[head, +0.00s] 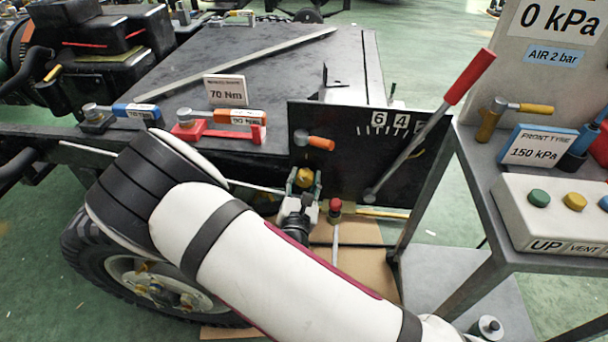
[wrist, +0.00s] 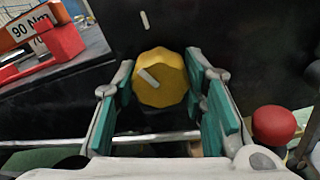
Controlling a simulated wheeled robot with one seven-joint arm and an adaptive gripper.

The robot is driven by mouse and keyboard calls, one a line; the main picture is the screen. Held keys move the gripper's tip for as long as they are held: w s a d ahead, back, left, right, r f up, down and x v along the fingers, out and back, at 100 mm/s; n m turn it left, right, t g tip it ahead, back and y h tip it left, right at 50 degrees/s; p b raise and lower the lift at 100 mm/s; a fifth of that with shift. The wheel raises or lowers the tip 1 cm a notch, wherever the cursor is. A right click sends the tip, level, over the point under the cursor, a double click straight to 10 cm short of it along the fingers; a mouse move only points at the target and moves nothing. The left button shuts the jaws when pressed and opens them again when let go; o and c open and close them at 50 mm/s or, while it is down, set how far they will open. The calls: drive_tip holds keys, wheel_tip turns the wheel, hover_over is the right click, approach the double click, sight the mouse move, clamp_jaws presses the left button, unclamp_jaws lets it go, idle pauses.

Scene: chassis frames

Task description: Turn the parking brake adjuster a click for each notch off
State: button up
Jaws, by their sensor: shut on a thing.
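The yellow faceted adjuster knob (head: 304,176) sits low on the upright black plate (head: 345,178). In the wrist view the knob (wrist: 172,92) has a pale mark slanting toward upper left, and a pale tick stands on the plate above it. My gripper (head: 303,184) is shut on the knob, with teal pads on both sides of it in the wrist view (wrist: 163,95). The brake lever (head: 405,155), with a red handle, leans up to the right across the notch scale (head: 392,128). The labels 6 and 4 show; the lever partly covers the scale's right side.
A red ball knob (head: 335,206) on a post stands close right of my gripper. An orange-handled piece (head: 320,142) sticks out above it. Torque wrenches marked 70 Nm and 90 Nm lie on the black deck (head: 290,75). A grey cart (head: 480,190) with gauges and buttons stands right.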

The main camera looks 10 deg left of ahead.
drive_tip(key=n+p, duration=0.3)
drive_tip(key=n, duration=0.3)
drive_tip(key=shift+n, duration=0.3)
idle(0.4)
drive_tip(key=o, duration=1.2)
drive_tip(key=shift+s, duration=0.15)
drive_tip(key=s, duration=1.1)
drive_tip(key=shift+s+a, duration=0.2)
drive_tip(key=shift+s, duration=0.2)
